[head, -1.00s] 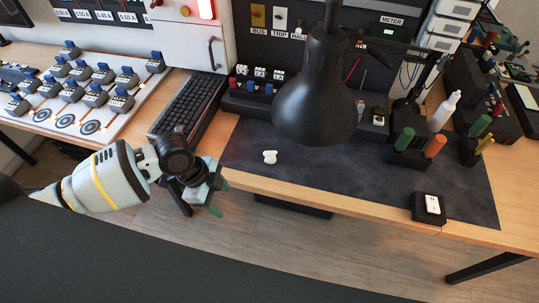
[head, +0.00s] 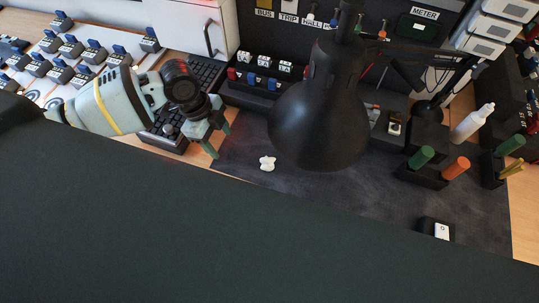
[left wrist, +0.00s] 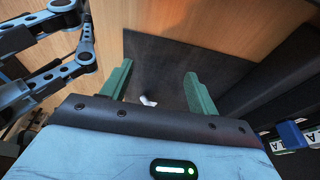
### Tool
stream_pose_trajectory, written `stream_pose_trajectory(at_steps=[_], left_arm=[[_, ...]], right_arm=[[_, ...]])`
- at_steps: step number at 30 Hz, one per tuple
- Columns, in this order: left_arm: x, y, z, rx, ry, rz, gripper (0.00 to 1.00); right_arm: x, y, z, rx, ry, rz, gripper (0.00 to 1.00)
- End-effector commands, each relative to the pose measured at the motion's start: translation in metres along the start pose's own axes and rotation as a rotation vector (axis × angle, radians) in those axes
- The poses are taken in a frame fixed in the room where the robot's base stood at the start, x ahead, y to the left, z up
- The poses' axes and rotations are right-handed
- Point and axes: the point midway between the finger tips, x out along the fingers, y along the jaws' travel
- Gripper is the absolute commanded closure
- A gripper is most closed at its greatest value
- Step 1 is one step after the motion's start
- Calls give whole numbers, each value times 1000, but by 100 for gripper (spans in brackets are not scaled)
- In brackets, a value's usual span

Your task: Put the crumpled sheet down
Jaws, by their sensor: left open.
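A small white crumpled sheet (head: 267,163) lies on the dark mat (head: 300,185), to the left of the black lamp head. In the left wrist view the sheet (left wrist: 148,100) shows low between my fingers, partly cut off by the gripper body. My left gripper (head: 218,139) is open and empty, with green fingers, at the mat's left edge. It is left of the sheet and apart from it. Its spread fingers also show in the left wrist view (left wrist: 159,68). My right gripper is not in view.
The black desk lamp (head: 318,115) hangs over the mat right of the sheet. A keyboard (head: 205,75) lies behind my left gripper. Holders with green and orange cylinders (head: 455,168) and a white bottle (head: 472,123) stand at the right. The mat's front middle looks clear.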

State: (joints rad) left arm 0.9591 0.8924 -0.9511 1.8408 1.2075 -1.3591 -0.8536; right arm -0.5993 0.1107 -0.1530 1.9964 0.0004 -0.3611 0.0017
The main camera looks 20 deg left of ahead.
Motion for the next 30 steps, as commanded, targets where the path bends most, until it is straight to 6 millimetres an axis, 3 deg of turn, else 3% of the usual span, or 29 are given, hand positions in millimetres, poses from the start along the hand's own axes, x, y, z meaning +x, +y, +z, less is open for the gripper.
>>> stream_pose_trajectory(at_steps=[5,13,25,30], left_arm=[[4,-1,-22,5,4,-2,40],[15,-1,-67,4,3,-4,40],[22,0,-82,1,1,-1,40],[26,-1,-104,5,3,-2,40]], right_arm=[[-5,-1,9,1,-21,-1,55],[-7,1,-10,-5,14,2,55],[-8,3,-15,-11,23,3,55],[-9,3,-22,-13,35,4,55]])
